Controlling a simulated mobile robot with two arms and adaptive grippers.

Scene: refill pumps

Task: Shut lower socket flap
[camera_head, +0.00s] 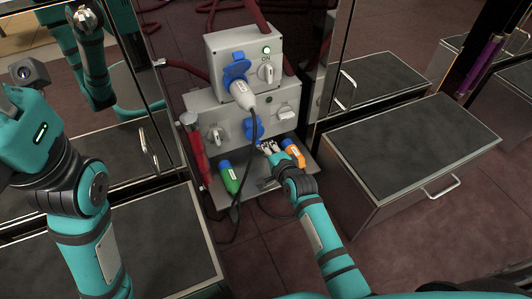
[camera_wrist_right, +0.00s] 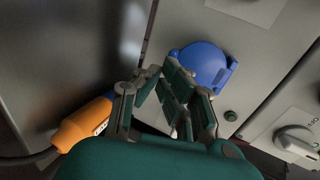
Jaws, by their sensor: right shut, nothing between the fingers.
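The lower socket (camera_head: 254,130) is blue and sits on the front of the lower grey box (camera_head: 205,118). In the right wrist view its blue round flap (camera_wrist_right: 204,66) shows as a disc with a small tab at the right; it appears to lie over the socket, but I cannot tell if it is fully down. My right gripper (camera_head: 268,146) is shut and empty, just below and right of the socket. In the wrist view its fingertips (camera_wrist_right: 164,76) are at the flap's left edge; I cannot tell whether they touch. My left arm shows at the left; its gripper is out of view.
The upper box (camera_head: 216,50) has a grey plug (camera_head: 243,96) in its blue socket, with a cable hanging down. A green connector (camera_head: 230,178) and an orange connector (camera_head: 294,153) are near my right gripper. A red handle (camera_head: 195,150) hangs left. Drawer units (camera_head: 400,150) flank both sides.

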